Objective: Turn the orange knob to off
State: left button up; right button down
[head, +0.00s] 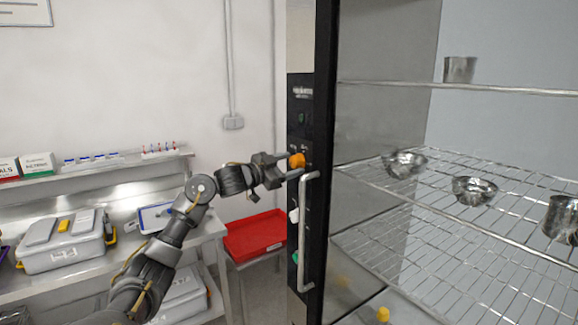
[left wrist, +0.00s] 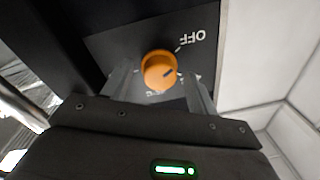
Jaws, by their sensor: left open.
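My left gripper (head: 283,167) is at the knob. In the left wrist view its two fingers (left wrist: 160,88) are apart, with the knob between or just beyond their tips; contact cannot be told. My right gripper is not in view.
Wire racks (head: 450,190) with steel bowls and cups are at the right. A red tray (head: 255,235) lies below my left gripper. A metal bench (head: 75,268) with a grey case (head: 62,255) is at the left.

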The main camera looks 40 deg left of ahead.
pick_arm(q)
jog(key=shift+s+a+f+b, duration=0.1)
jog(key=shift+s+f+b, duration=0.05)
jog(key=shift+s+b, duration=0.2)
jog(key=b+v, duration=0.5)
jog(key=v, duration=0.5)
